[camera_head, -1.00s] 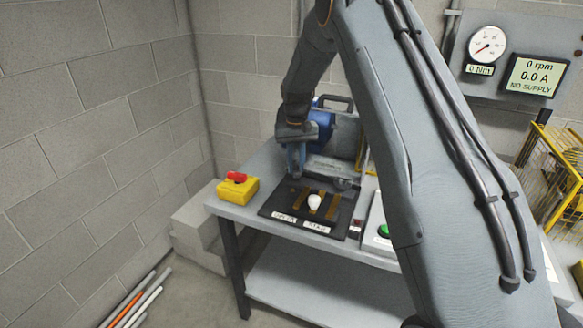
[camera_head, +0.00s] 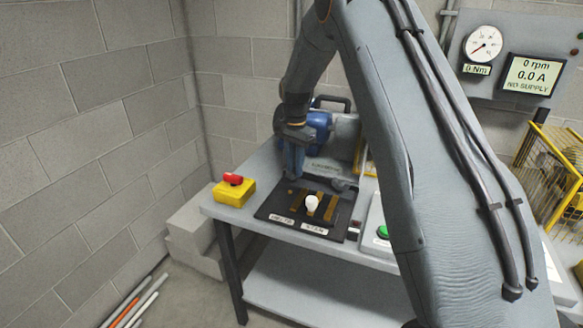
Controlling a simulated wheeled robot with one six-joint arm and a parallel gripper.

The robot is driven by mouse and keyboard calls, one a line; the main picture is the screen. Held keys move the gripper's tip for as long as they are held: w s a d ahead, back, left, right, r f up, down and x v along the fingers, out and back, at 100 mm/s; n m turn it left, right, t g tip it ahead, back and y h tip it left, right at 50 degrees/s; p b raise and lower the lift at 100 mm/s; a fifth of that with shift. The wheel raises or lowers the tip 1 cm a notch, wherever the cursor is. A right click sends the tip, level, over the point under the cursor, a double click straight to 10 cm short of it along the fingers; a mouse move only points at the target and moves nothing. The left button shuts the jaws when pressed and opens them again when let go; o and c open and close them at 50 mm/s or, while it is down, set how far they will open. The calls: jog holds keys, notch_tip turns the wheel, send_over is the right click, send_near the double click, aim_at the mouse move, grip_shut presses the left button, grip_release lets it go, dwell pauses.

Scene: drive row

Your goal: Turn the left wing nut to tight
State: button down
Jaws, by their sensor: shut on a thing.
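My gripper (camera_head: 293,178) points down at the back left of the black terminal board (camera_head: 270,213) on the grey bench. Its fingers are shut at the board's left part, where the left wing nut is hidden by them, so its angle cannot be seen. Brass-coloured strips (camera_head: 311,205) lie on the board. A white knob-like piece (camera_head: 311,202) stands near the board's middle.
A yellow box with a red button (camera_head: 234,187) stands at the bench's left end. A blue motor (camera_head: 320,124) is close behind my gripper. A green button (camera_head: 383,231) is right of the board. The wall display (camera_head: 535,75) reads 0 rpm, 0.0 A, NO SUPPLY.

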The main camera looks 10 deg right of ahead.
aim_at(294, 169)
jog(key=shift+s+a+m, duration=0.15)
jog(key=shift+a+m, duration=0.1)
jog(key=shift+m, duration=0.85)
jog(key=c, duration=1.6)
grip_release()
jog(key=shift+a, duration=0.15)
jog(key=shift+d, duration=0.2)
jog(key=shift+r+b, duration=0.95)
jog(key=shift+r, duration=2.95)
